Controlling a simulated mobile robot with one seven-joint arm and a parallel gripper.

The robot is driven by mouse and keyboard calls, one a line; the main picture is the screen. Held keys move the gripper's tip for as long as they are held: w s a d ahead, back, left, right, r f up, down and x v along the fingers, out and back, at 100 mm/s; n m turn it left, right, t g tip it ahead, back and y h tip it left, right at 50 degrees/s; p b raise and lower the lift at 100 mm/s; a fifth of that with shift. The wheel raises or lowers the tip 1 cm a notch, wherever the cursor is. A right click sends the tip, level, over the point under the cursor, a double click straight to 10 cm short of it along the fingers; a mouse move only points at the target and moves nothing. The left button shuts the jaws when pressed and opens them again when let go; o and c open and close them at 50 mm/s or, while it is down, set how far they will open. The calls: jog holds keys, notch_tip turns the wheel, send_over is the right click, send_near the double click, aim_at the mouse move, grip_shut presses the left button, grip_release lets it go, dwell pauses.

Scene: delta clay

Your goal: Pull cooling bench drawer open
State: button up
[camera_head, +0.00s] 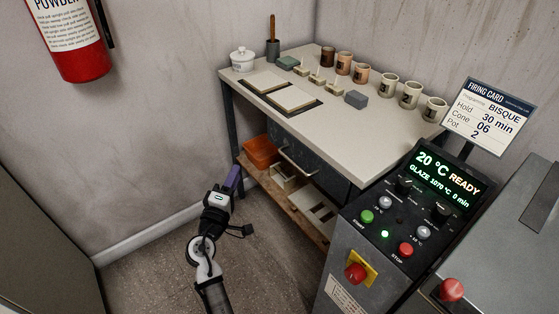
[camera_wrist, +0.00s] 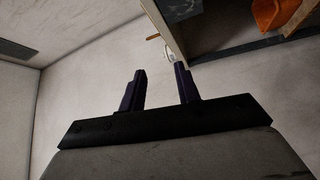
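The cooling bench (camera_head: 375,125) has a pale top and dark legs. Its drawer (camera_head: 308,150) is a dark front under the top with a light bar handle (camera_head: 297,161), and it looks closed. My gripper (camera_head: 234,177) is to the left of the bench, apart from the drawer and its handle. In the wrist view my gripper (camera_wrist: 160,69) has its two dark purple fingers spread, with nothing between them. The handle cannot be made out clearly in the wrist view.
An orange bin (camera_head: 261,151) and pale pieces sit on the wooden lower shelf (camera_head: 302,222). Mugs, a lidded jar (camera_head: 242,60) and boards stand on the bench. The kiln control panel (camera_head: 400,225) stands at the right front. Floor near my arm is clear.

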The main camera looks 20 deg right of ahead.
aim_at(291, 161)
jog(key=s+d+f+g+h, duration=0.3)
jog(key=s+d+f+h, duration=0.15)
jog(key=d, duration=0.35)
jog(key=shift+y, duration=0.35)
jog(key=p+x, duration=0.1)
jog(key=x, duration=0.3)
jog(key=p+x, duration=0.1)
jog(key=x, duration=0.9)
jog(key=shift+w+f+p, duration=0.1)
jog(key=shift+f+p, duration=0.2)
jog(key=shift+p, duration=0.1)
grip_shut()
jog(key=shift+a, duration=0.1)
